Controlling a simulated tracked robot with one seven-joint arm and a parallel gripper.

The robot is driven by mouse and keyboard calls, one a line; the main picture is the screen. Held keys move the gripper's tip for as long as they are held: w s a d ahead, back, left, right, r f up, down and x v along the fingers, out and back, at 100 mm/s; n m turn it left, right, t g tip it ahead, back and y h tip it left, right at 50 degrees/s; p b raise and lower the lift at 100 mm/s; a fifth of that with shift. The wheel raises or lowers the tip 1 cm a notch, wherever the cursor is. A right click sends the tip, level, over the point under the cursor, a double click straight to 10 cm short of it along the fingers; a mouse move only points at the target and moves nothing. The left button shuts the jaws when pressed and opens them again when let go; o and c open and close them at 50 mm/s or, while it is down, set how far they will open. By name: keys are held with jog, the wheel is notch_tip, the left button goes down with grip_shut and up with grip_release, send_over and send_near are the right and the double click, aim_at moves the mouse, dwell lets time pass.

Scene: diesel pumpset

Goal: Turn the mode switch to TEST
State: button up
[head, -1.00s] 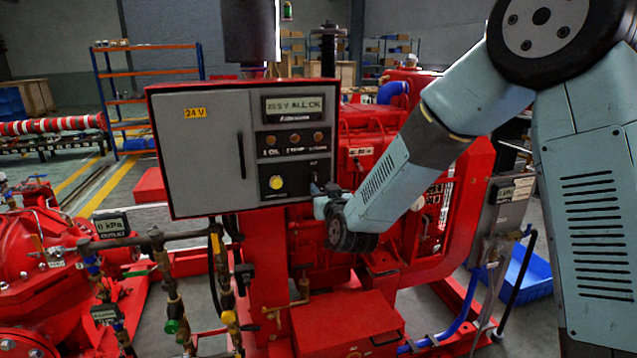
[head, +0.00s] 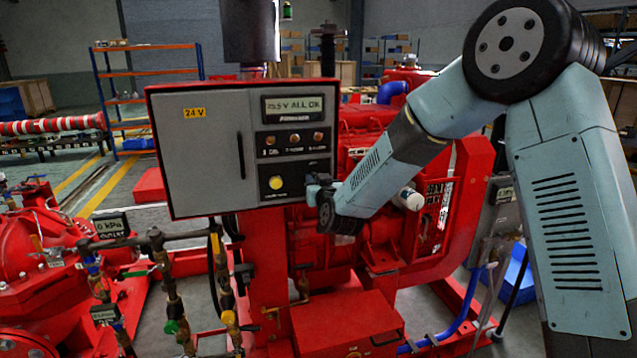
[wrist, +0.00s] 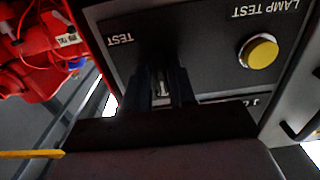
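The mode switch (wrist: 162,88) shows in the wrist view as a small pale strip in the narrow gap between my fingertips. The fingers hide most of it, and I cannot tell its exact angle. An upside-down TEST label (wrist: 120,40) is printed on the dark panel, up and left of the fingers. My gripper (wrist: 162,95) is close to the panel with a finger on each side of the switch. Whether the fingers press on it is not clear. In the head view my gripper (head: 314,188) is at the lower right of the control box (head: 210,150).
The yellow lamp test button (wrist: 258,52) is right of my fingers in the wrist view; it also shows in the head view (head: 276,183). Red engine parts (head: 370,140) stand right of and behind the box.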

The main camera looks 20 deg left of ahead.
grip_shut()
jog(key=m, duration=1.2)
jog(key=d+m, duration=0.1)
jog(key=m, duration=0.5)
jog(key=shift+w, duration=0.35)
jog(key=shift+f, duration=0.1)
dwell(0.3)
jog(key=shift+o, duration=0.8)
grip_release()
jog(key=shift+f, duration=0.1)
jog(key=shift+o, duration=0.6)
jog(key=shift+s+a, duration=0.1)
jog(key=shift+a, duration=0.1)
jog(key=shift+s, duration=0.1)
